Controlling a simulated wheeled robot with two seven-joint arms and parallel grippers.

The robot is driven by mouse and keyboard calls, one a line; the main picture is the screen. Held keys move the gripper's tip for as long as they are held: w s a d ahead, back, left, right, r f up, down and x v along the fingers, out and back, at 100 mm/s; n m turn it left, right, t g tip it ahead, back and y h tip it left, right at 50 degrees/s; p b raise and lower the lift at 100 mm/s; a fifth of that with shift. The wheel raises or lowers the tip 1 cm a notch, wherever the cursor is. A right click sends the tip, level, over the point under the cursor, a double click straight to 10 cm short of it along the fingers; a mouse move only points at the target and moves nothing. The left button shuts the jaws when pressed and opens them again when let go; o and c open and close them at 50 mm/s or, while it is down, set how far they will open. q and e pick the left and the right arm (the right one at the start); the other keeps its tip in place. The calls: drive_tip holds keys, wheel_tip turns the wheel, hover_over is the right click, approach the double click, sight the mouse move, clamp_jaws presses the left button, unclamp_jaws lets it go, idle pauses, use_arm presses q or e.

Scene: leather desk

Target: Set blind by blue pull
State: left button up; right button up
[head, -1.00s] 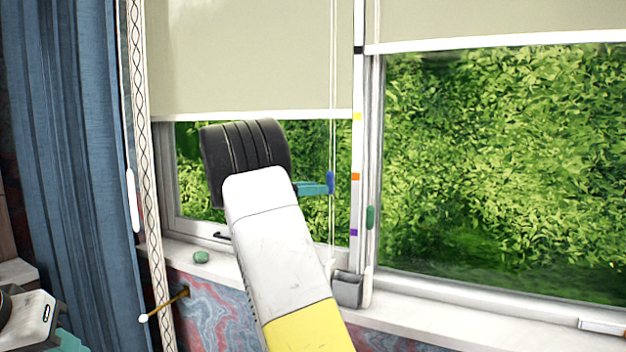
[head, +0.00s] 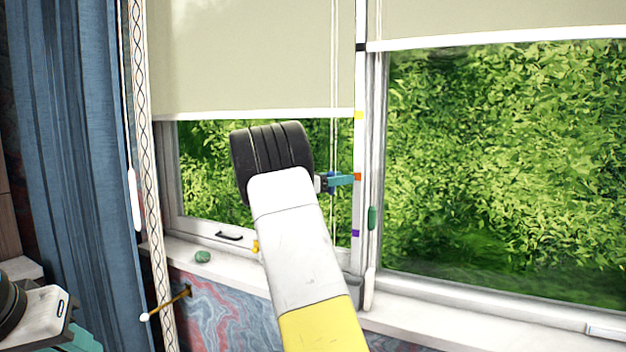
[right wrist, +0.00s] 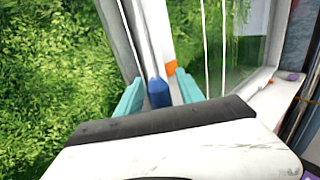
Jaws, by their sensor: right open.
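The blue pull (head: 331,174) hangs on a thin cord before the left window and is mostly hidden by my right gripper (head: 342,180) in the head view. In the right wrist view, the blue pull (right wrist: 159,93) stands upright between the two spread teal fingers, with gaps on both sides. The right gripper is open and not shut on it. The left blind (head: 250,60) is partly lowered, its white hem level with the yellow mark (head: 359,115) on the window post. Part of my left gripper (head: 75,338) shows at the lower left; its jaws cannot be made out.
The post also has black, orange (head: 357,177) and purple (head: 355,233) marks. A green pull (head: 372,218) hangs to the right of it. The right blind (head: 490,20) is higher. A green stone-like object (head: 202,256) lies on the sill. A blue curtain (head: 70,150) hangs left.

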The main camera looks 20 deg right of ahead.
clamp_jaws()
idle(1.4)
